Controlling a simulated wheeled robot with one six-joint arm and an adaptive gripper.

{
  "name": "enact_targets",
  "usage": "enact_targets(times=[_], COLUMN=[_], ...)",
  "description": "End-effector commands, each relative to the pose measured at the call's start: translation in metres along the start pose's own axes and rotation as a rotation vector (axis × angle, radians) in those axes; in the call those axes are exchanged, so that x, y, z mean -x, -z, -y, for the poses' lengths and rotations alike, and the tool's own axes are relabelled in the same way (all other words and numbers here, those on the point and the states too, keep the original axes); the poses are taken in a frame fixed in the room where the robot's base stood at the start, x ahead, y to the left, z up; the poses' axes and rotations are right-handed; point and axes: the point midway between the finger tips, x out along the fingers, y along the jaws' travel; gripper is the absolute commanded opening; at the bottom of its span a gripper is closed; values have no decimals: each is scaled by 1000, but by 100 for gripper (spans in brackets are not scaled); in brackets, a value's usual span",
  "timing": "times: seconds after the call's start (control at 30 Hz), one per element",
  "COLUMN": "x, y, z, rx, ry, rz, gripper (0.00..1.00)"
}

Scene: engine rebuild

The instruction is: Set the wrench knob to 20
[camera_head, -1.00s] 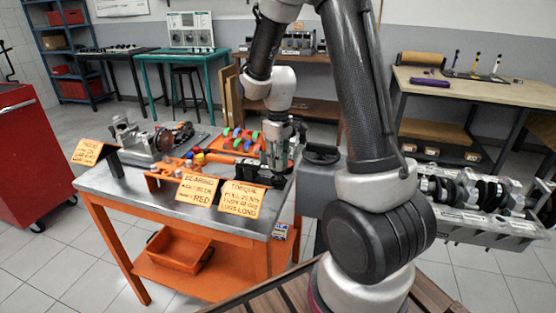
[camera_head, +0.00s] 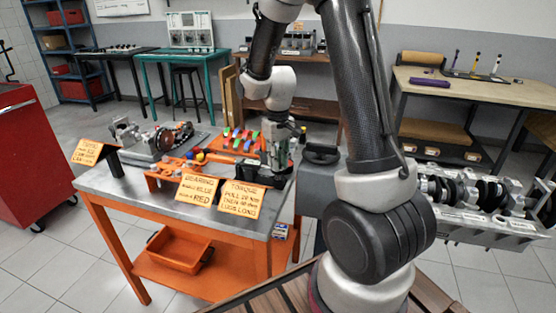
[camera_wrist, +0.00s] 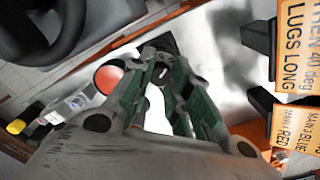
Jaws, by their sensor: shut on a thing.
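My gripper (camera_head: 274,160) points down at the back right of the metal-topped bench (camera_head: 110,184). In the wrist view its green-and-grey fingers (camera_wrist: 160,78) are closed together on a small part, which I take to be the wrench knob; the fingers mostly hide it. A dark piece (camera_wrist: 161,43) shows just beyond the fingertips. The scale on the knob cannot be read in either view. An orange torque card (camera_head: 240,199) stands at the bench front and reads about pulling 20 Nm.
A bearing card (camera_head: 197,190) stands left of the torque card. An orange tray with coloured parts (camera_head: 243,141) lies behind. A silver housing (camera_head: 150,143) is at the back left. A dark handwheel (camera_head: 321,153) and crankshaft block (camera_head: 470,190) are at right, near my arm.

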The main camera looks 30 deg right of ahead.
Motion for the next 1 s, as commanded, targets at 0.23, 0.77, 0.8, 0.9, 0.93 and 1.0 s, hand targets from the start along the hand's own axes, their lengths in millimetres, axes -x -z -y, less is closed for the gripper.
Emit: enact_targets(times=[0.23,0.77,0.8,0.9,0.93,1.0], x=[0,0,0,0,0,0], y=[0,0,0,0,0,0], z=[0,0,0,0,0,0], rx=[-140,-224,-224,-224,-224,-224], ry=[0,0,0,0,0,0], rz=[0,0,0,0,0,0], gripper=[0,0,0,0,0,28])
